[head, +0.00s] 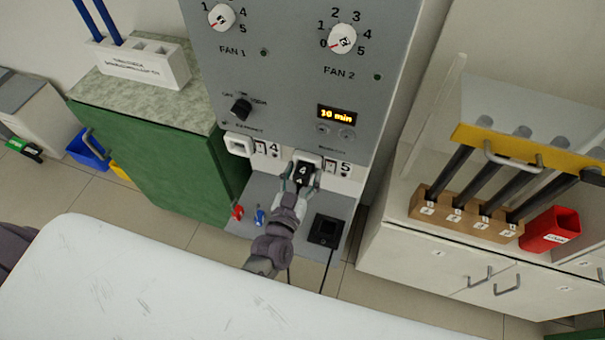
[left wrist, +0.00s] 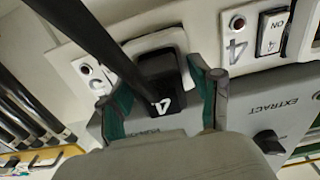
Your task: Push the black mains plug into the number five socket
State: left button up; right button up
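The black mains plug (head: 302,173), marked 4 on its back, is at the white number five socket (head: 308,158) low on the grey panel. In the left wrist view the plug (left wrist: 162,85) overlaps the socket's white frame (left wrist: 150,44); its exact depth is hidden. A thick black cord (left wrist: 90,45) runs from the plug. My right gripper is not in view.
The number four socket (head: 238,145) is left of the plug and looks empty. A black box (head: 325,230) stands on the grey ledge, near a red (head: 237,212) and a blue piece (head: 260,216). A rod rack (head: 465,217) is at right. A scuffed white surface (head: 180,290) fills the foreground.

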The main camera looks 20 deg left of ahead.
pick_arm(q)
jog(key=shift+s, duration=0.1)
jog(key=shift+s+f, duration=0.1)
jog(key=shift+s, duration=0.35)
jog(key=s, duration=1.1)
jog(key=shift+a, duration=0.15)
jog(key=s+f+m+g+h, duration=0.1)
jog(key=s+f+g, duration=0.3)
jog(key=f, duration=0.8)
jog(key=s+f+m+g+h, duration=0.1)
jog(key=s+f+g, duration=0.25)
jog(key=f, duration=0.75)
jog(key=s+a+f+g+y, duration=0.1)
jog(key=s+a+f+g, duration=0.3)
jog(key=s+f, duration=0.4)
jog(key=s+a+f+g+y, duration=0.1)
jog(key=s+a+f+g, duration=0.4)
jog(key=s+f, duration=0.4)
jog(key=s+a, duration=0.1)
jog(key=s, duration=0.3)
jog(key=shift+s+y, duration=0.3)
